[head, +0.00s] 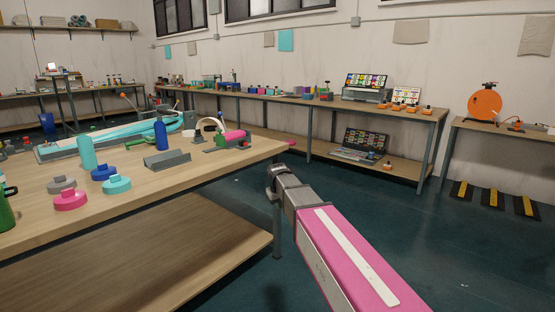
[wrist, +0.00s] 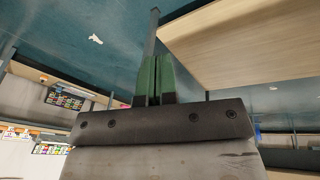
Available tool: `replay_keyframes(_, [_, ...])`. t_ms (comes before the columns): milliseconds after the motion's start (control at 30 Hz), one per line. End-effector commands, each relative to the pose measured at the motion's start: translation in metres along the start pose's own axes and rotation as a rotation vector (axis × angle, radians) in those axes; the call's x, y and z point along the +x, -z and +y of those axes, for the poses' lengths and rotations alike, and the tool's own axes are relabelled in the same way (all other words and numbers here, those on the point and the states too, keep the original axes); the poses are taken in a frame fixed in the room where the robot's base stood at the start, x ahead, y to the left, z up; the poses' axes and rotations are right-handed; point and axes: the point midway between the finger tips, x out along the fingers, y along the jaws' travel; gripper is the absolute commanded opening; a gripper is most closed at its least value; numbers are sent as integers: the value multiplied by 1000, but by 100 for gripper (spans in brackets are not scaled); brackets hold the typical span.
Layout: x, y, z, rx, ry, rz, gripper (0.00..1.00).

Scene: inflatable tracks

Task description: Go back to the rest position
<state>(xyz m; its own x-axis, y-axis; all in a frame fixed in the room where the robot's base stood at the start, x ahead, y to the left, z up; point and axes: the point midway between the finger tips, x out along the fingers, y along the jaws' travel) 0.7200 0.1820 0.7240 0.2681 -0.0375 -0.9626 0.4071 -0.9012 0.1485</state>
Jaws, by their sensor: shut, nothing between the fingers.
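My pink and grey arm reaches forward from the bottom of the head view, beside the right end of the near workbench (head: 180,200). My gripper (wrist: 155,62) shows in the wrist view with its two green fingers together and nothing between them. In the head view the fingers cannot be made out; the grey wrist end is next to the bench's edge. My gripper is clear of the bench and touches nothing that I can see.
The bench holds a blue bottle (head: 161,136), a teal bottle (head: 87,153), a pink disc-shaped piece (head: 70,200) and a grey angled block (head: 167,160). A long table (head: 400,112) runs along the back wall. Dark green floor (head: 400,210) lies open to the right.

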Motion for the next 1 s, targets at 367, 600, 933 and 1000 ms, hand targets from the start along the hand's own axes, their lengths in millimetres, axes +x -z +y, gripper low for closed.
replay_keyframes(367, [72,-232,41,295,65,-177,0])
replay_keyframes(600, [85,-314,43,417,91,-242,0])
replay_keyframes(933, [87,-326,43,441,96,-253,0])
replay_keyframes(1000, [87,-325,43,440,96,-253,0])
